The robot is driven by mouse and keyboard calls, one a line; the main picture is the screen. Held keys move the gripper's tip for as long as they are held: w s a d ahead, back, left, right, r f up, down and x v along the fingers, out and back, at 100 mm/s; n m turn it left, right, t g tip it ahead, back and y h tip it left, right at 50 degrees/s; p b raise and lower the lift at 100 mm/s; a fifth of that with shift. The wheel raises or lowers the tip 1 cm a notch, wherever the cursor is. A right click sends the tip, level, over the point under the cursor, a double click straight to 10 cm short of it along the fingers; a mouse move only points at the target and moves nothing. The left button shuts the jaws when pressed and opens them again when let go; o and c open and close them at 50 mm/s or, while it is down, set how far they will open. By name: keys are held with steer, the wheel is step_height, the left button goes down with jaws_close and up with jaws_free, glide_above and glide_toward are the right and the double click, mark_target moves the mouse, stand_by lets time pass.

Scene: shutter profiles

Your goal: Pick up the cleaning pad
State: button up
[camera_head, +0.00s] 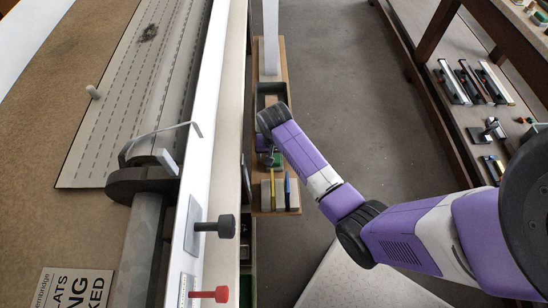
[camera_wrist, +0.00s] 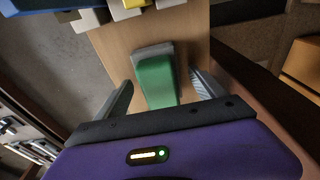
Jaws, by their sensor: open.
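The cleaning pad (camera_wrist: 157,80), which I take to be the green block with a grey end, lies on a narrow wooden board (camera_wrist: 190,40). In the head view a small green part of it (camera_head: 277,160) shows beside my gripper (camera_head: 268,152), which is partly hidden by my arm. In the wrist view my gripper (camera_wrist: 161,78) is open, with one grey finger on each side of the pad. Gaps show between the pad and both fingers. The pad's near end is hidden behind the gripper body.
A pale block with yellow and blue upright items (camera_head: 280,194) stands on the board nearby. A dark open bin (camera_head: 270,90) is behind the gripper. The slatted shutter panel (camera_head: 130,80) at left has a dark smudge (camera_head: 148,33). A tool shelf (camera_head: 480,110) is at right, with clear floor between.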

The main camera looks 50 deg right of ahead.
steer(key=c, duration=1.5)
steer(key=shift+r, duration=0.1)
step_height(320, 180, up, 20)
steer(key=p, duration=0.2)
